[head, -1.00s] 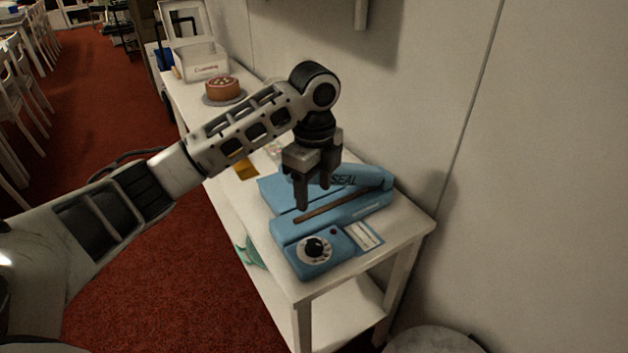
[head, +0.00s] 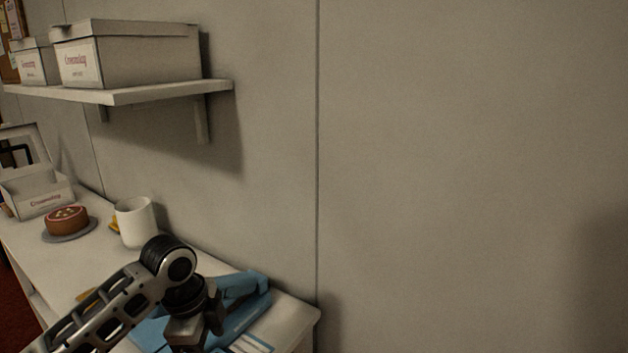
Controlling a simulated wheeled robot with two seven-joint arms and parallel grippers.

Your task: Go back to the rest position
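My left gripper (head: 196,335) is at the bottom of the head view, pointing down in front of the blue sealer (head: 243,290) on the white table. The sealer is partly hidden behind my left arm and cut off by the lower edge. My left fingertips are out of the picture or too dark to judge. My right gripper is not in view.
A cake on a grey turntable (head: 84,234), a white cup (head: 134,222) and an open white box (head: 38,192) stand farther back on the table (head: 28,258). A wall shelf (head: 150,93) holds lidded boxes. Bare wall fills the right.

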